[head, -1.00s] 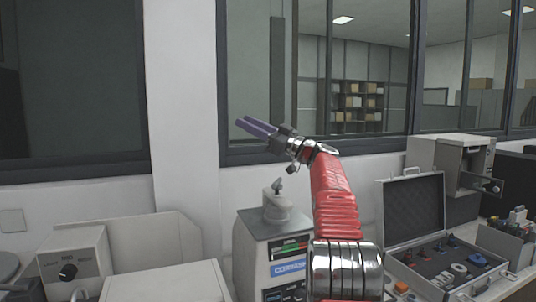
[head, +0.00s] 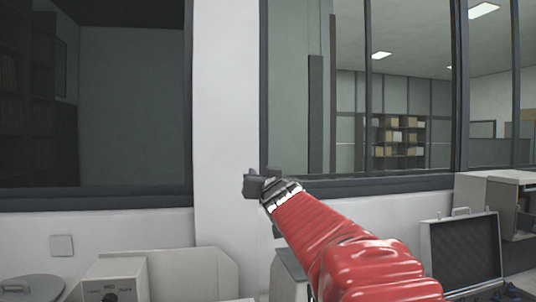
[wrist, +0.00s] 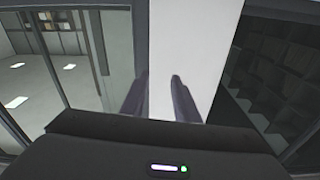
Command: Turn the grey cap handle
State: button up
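The grey cap handle is not visible in either view now; my red arm covers the place above the press. A narrow left part of the press body (head: 288,272) shows beside my arm in the head view. My gripper (head: 250,174) is raised high in front of the white wall pillar, well above the press. In the wrist view the two purple-grey fingers of my gripper (wrist: 159,77) stand apart with a clear gap and nothing between them.
A white unit with a dial (head: 112,280) is at the lower left. An open case (head: 464,254) stands at the right, with a pale cabinet (head: 495,205) behind it. Windows and the wall pillar (head: 226,110) fill the background.

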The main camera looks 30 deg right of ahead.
jog(key=s+a+f+n+g+y, duration=0.1)
jog(key=s+a+f+g+y, duration=0.1)
jog(key=s+a+f+g, duration=0.2)
jog(key=s+a+f+n+g+y, duration=0.1)
jog(key=s+a+f+g, duration=0.3)
jog(key=s+a+f, duration=0.7)
jog(key=s+a+f+n+g+y, duration=0.2)
jog(key=s+a+f, duration=0.6)
jog(key=s+f, duration=1.1)
notch_tip(320, 180, down, 5)
jog(key=g, duration=0.2)
jog(key=shift+s+r+n+g+y, duration=0.15)
jog(key=shift+s+n+g+y, duration=0.15)
jog(key=shift+g, duration=0.1)
jog(key=shift+d, duration=0.1)
